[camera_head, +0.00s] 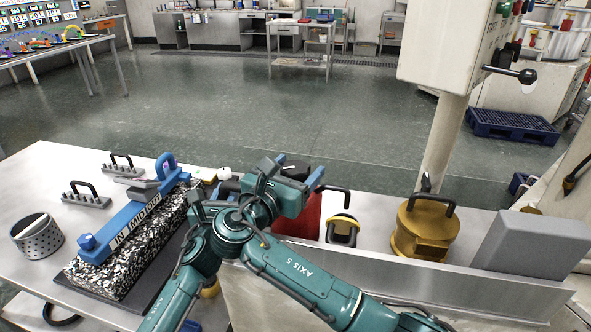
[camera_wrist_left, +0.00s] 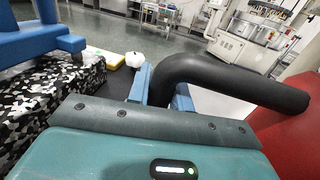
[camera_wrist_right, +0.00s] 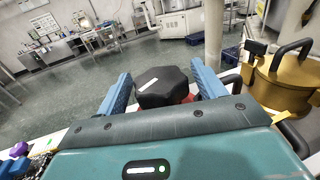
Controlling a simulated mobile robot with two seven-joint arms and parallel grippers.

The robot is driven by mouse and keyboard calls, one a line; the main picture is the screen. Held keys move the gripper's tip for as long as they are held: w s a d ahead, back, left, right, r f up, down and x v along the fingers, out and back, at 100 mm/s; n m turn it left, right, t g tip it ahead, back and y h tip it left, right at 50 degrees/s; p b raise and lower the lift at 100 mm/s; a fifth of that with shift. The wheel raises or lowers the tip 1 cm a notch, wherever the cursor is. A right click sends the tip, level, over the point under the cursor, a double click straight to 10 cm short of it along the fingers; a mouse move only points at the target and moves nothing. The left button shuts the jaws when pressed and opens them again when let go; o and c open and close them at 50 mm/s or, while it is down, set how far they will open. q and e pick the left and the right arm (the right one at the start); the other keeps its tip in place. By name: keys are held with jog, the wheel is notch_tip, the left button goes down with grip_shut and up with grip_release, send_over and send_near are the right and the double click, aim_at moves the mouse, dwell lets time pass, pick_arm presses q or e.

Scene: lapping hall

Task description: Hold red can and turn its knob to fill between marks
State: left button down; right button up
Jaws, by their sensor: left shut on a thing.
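The red can (camera_head: 310,215) stands behind my arms in the head view, mostly covered by them. Its black lobed knob (camera_head: 295,169) shows on top, and also in the right wrist view (camera_wrist_right: 163,87). My right gripper (camera_wrist_right: 161,88) is open, with its blue fingers on either side of the knob; I cannot tell whether they touch it. In the left wrist view my left gripper (camera_wrist_left: 162,92) is shut on the can's thick black handle (camera_wrist_left: 235,80), with the red body (camera_wrist_left: 295,140) to the right. The fill marks are not visible.
A grey box (camera_head: 535,243) is farther right. A blue bridge tool (camera_head: 130,215) on a speckled block and a perforated cup (camera_head: 38,237) are left.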

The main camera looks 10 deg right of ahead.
aim_at(295, 167)
jog(key=c, duration=0.8)
jog(key=shift+m+g+h, duration=2.2)
jog(key=shift+g+h, duration=0.1)
jog(key=shift+g, duration=0.3)
jog(key=o, duration=1)
jog(key=shift+c, duration=0.2)
jog(key=shift+r, duration=0.1)
notch_tip(295, 167, up, 10)
jog(key=shift+f, duration=0.1)
